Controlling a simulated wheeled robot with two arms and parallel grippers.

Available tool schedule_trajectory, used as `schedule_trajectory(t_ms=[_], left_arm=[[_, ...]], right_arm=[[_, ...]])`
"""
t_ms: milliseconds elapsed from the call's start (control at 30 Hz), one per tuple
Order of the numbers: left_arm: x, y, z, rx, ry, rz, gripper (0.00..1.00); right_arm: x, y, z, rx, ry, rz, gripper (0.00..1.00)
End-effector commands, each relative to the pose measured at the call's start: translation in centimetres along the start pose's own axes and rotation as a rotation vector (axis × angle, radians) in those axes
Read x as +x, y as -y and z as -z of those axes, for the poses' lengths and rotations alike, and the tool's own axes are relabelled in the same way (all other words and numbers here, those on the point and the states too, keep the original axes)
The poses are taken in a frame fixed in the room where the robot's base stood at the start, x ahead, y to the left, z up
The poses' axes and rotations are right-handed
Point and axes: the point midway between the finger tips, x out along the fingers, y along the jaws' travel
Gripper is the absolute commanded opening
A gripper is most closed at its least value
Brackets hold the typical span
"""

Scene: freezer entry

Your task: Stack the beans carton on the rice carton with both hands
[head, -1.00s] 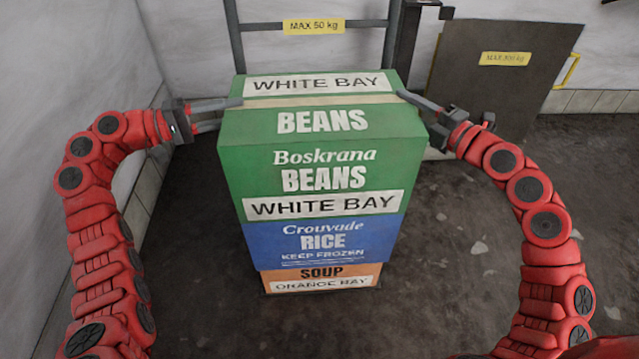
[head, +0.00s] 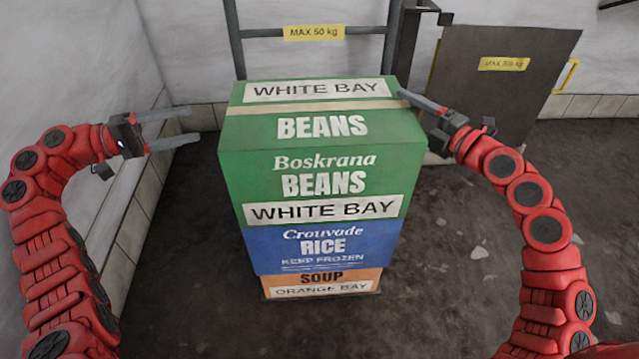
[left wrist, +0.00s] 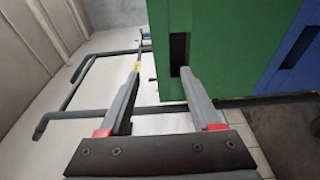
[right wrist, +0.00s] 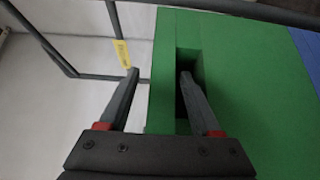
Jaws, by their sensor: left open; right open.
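The green beans carton (head: 250,178) sits upright on the blue rice carton (head: 268,250), roughly flush with it. My left gripper (head: 195,124) is open and empty, clear of the beans carton's left side. In the left wrist view the beans carton (left wrist: 230,40) shows a dark handle slot, with one fingertip in line with it. My right gripper (head: 404,96) is open at the beans carton's upper right edge. In the right wrist view one finger overlaps the handle slot of the beans carton (right wrist: 240,90); the other is outside it. I cannot tell whether it touches.
An orange soup carton (head: 290,279) is under the rice carton. Behind the stack are a grey rail frame with a yellow label (head: 314,33) and a dark panel (head: 505,90). A white wall (head: 75,60) is close to my left arm. Floor is free on the right.

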Motion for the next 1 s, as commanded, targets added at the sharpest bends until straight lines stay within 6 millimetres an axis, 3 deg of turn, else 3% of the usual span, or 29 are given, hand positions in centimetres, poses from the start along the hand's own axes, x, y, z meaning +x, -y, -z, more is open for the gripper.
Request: schedule_trajectory(t_ms=[133,333,800,1000], left_arm=[[-1.7,0.1,0.0,-0.001,0.001,0.001,0.65],[-2.3,0.1,0.0,0.000,0.001,-0.001,0.65],[-2.2,0.1,0.0,0.000,0.002,0.000,0.65],[-2.2,0.0,0.0,0.001,0.002,0.000,0.65]], right_arm=[[0.0,0.0,0.0,0.000,0.000,0.000,0.65],[-1.2,0.0,-0.1,-0.002,0.002,0.001,0.65],[-10.2,0.1,-0.1,0.001,0.004,0.002,0.65],[-11.9,0.0,-0.1,0.000,0.002,0.001,0.65]])
